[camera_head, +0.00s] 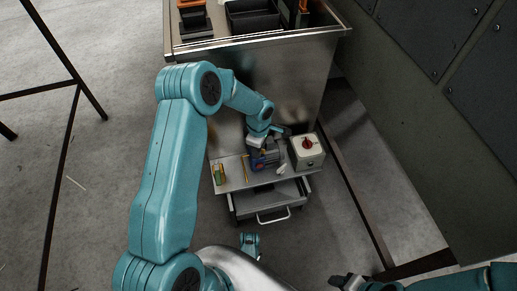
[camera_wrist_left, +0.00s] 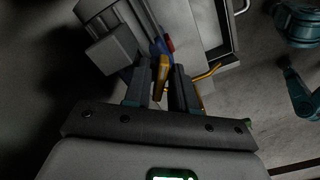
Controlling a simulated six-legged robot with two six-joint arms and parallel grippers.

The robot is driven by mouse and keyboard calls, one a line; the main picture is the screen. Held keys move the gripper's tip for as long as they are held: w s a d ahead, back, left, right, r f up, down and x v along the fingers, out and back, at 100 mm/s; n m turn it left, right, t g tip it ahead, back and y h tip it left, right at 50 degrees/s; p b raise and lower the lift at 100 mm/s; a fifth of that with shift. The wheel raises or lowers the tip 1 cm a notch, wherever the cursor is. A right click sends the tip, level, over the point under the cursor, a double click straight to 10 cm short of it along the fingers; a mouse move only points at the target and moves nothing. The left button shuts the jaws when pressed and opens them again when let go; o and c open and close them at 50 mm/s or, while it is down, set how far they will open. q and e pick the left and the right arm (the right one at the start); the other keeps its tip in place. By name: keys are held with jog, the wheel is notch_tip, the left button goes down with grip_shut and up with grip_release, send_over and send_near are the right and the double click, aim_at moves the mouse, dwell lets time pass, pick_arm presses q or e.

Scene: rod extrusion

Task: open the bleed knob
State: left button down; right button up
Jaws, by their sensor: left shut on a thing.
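My left gripper (camera_head: 270,139) is over the small steel shelf, at a grey and blue device (camera_head: 264,160). In the left wrist view its two dark fingers (camera_wrist_left: 160,88) stand on either side of a yellow-orange piece (camera_wrist_left: 162,70) and are shut on it. This piece looks like a small knob or lever, and I cannot tell for sure that it is the bleed knob. The device's blue and red parts show just beyond it. My right gripper (camera_head: 346,282) is low at the bottom edge, dark and partly cut off, and its jaws are unclear.
A pale box with a red knob (camera_head: 307,144) stands right of the device. A green and orange item (camera_head: 219,175) and a thin yellow rod (camera_head: 246,169) lie to the left. Below is a drawer with a handle (camera_head: 273,217). A steel cabinet (camera_head: 290,85) rises behind.

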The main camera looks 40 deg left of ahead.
pick_arm(q)
jog(key=shift+f+n+b, duration=0.1)
jog(key=shift+n+b, duration=0.25)
jog(key=shift+n, duration=0.15)
jog(key=shift+n+b, duration=0.5)
jog(key=shift+b, duration=0.1)
jog(key=shift+n+b, duration=0.4)
jog(key=shift+n, duration=0.1)
